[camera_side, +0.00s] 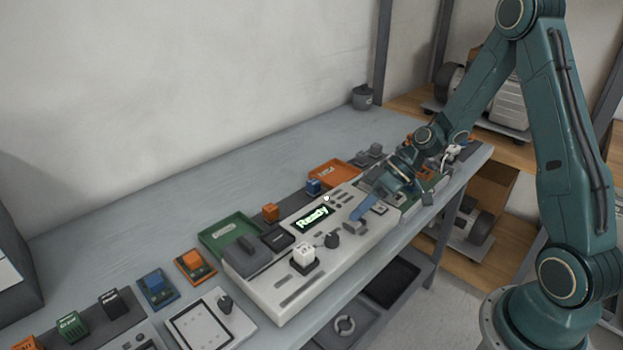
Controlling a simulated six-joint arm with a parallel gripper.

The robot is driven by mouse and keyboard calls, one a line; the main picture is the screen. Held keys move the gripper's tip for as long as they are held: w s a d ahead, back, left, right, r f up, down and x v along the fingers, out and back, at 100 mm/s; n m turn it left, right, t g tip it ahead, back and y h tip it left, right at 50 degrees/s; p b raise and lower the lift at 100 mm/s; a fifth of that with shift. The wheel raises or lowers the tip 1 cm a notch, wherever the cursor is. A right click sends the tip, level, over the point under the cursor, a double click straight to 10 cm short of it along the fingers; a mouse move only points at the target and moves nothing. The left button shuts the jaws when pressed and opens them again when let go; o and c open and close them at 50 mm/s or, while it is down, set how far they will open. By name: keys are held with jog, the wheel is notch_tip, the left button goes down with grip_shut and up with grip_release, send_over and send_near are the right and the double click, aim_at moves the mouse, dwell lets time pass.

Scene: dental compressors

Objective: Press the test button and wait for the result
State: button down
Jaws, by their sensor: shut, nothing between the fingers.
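The white test device (285,290) lies along the bench, and its lit screen (311,218) reads "Ready" in green. A white block (304,257) sits in a dark socket on its front part. A dark knob (332,240) stands right of the screen. Which control is the test button I cannot tell at this size. My gripper (358,215) is shut and empty, low over the right part of the device, to the right of the screen. Whether it touches the panel I cannot tell. My gripper and wrist hide part of the device's right end.
A green tray (228,235) and an orange tray (333,172) lie behind the device. A white panel (209,327) lies in front left.

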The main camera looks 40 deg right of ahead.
aim_at(360, 222)
jog(key=shift+f, duration=0.45)
dwell(0.6)
jog(key=shift+r, duration=0.9)
jog(key=shift+r, duration=0.15)
jog(key=shift+r, duration=2.3)
jog(key=shift+r, duration=0.1)
